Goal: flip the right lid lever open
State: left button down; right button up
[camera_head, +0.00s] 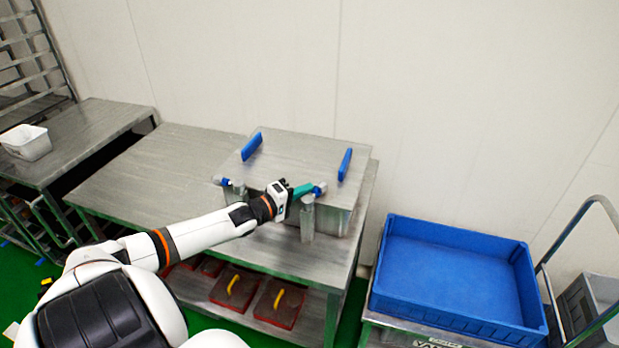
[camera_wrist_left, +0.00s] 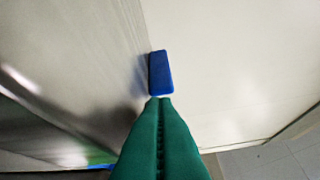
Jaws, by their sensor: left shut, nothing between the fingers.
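The right lid lever (camera_head: 320,188) has a blue grip and sits at the right front of the metal machine box. My left gripper (camera_head: 303,189) has green fingers, which are shut and empty, and reaches across the box front to the lever. In the left wrist view the blue lever grip (camera_wrist_left: 161,72) lies just past the closed fingertips (camera_wrist_left: 160,100). I cannot tell whether they touch. A second blue-tipped lever (camera_head: 221,181) is at the left front of the box. The flat metal lid (camera_head: 300,150) lies on the box. My right gripper is not in view.
Two blue handles stand on the lid, one left (camera_head: 251,146) and one right (camera_head: 345,164). A metal cylinder (camera_head: 307,218) stands in front of the box near my gripper. A blue crate (camera_head: 455,232) is to the right. The metal table (camera_head: 150,175) is clear left of the box.

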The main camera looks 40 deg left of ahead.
pick_arm(q)
jog(key=shift+w+f+m+h+b, duration=0.1)
jog(key=shift+w+m+h+b, duration=0.15)
jog(key=shift+m+h, duration=0.4)
jog(key=shift+d, duration=0.2)
jog(key=shift+w+d+n, duration=0.25)
jog(key=shift+w+d, duration=0.1)
jog(key=shift+w, duration=0.05)
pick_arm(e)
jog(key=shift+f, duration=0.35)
pick_arm(q)
jog(key=shift+w+d+p, duration=0.1)
jog(key=shift+d+p, duration=0.05)
jog(key=shift+p, duration=0.25)
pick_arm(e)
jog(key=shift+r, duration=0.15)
pick_arm(q)
jog(key=shift+d+f, duration=0.1)
jog(key=shift+d, duration=0.1)
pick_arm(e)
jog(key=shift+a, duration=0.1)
